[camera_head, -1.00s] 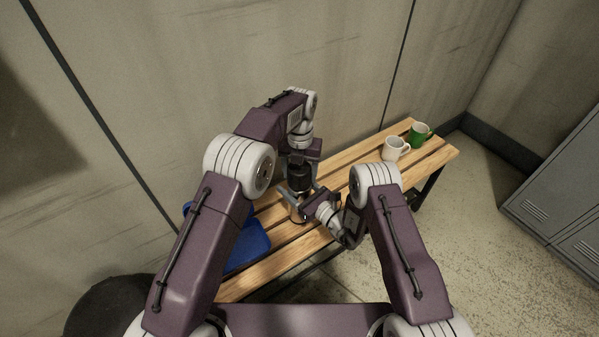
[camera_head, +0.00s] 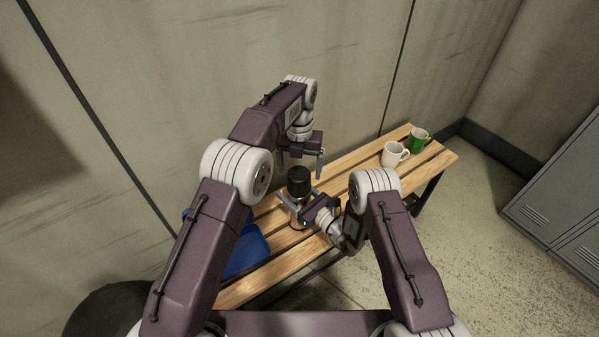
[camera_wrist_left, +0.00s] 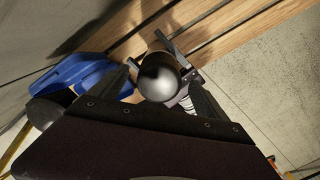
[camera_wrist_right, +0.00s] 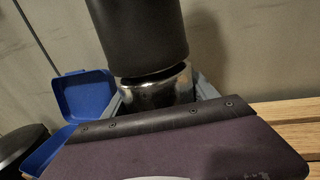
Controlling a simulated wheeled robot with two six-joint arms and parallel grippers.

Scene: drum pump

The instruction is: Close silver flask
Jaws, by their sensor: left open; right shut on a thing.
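The silver flask (camera_head: 297,212) stands upright on the wooden bench. Its black cap (camera_head: 299,181) sits on top of it. In the right wrist view the cap (camera_wrist_right: 138,38) is above the shiny silver body (camera_wrist_right: 158,87), with a narrow dark gap between them; I cannot tell how tightly it is seated. My right gripper (camera_head: 299,198) is shut on the flask body below the cap. My left gripper (camera_head: 301,166) is open and empty, above and behind the cap. In the left wrist view the cap (camera_wrist_left: 160,80) shows between the open fingers, apart from them.
An open blue box (camera_head: 246,250) lies on the bench (camera_head: 262,283) left of the flask. A white mug (camera_head: 394,154) and a green mug (camera_head: 419,140) stand at the far right end. The wall is close behind the bench. Grey lockers (camera_head: 560,200) stand at the right.

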